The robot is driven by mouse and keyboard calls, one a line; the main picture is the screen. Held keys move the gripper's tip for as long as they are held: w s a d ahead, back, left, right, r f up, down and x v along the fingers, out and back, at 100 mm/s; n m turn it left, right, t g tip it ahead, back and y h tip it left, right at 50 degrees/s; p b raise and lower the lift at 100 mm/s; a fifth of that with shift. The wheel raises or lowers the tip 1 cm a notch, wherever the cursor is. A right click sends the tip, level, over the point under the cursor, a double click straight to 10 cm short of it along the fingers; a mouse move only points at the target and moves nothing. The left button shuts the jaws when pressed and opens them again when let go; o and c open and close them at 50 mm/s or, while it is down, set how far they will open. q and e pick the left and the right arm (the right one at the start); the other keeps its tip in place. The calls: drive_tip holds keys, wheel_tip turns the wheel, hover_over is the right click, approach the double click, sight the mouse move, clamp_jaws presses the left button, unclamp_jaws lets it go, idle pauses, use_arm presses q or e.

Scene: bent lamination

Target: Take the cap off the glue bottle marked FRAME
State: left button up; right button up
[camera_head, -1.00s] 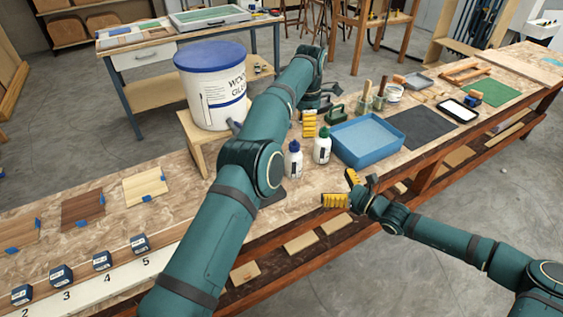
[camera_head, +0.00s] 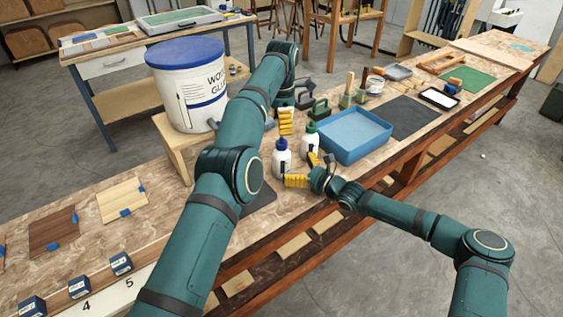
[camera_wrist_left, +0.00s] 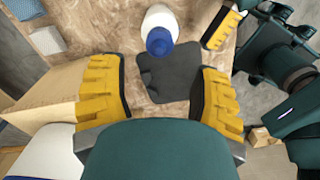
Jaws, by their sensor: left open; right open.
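Two white glue bottles stand upright on the bench, one with a blue cap (camera_head: 281,158) and one with a green cap (camera_head: 310,137). I cannot read which is marked FRAME. My left gripper (camera_head: 286,121) is open above and behind the bottles, partly hidden by its own arm. In the left wrist view its spread yellow fingers (camera_wrist_left: 160,94) are empty, with the blue cap (camera_wrist_left: 160,41) ahead of them. My right gripper (camera_head: 305,170) is open, low at the front right of the bottles, fingers close to both. Whether it touches either is unclear. One finger also shows in the left wrist view (camera_wrist_left: 221,28).
A blue tray (camera_head: 354,136) stands right of the bottles. A large glue bucket (camera_head: 190,85) on a wooden stand (camera_head: 171,145) is at the left. A dark mat (camera_wrist_left: 167,78) lies on the bench by the blue-capped bottle. Brushes in pots (camera_head: 350,95) stand behind the tray.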

sight(289, 162)
drive_tip(key=x, duration=0.5)
drive_tip(key=shift+w+a, duration=0.15)
drive_tip(key=shift+a, duration=0.15)
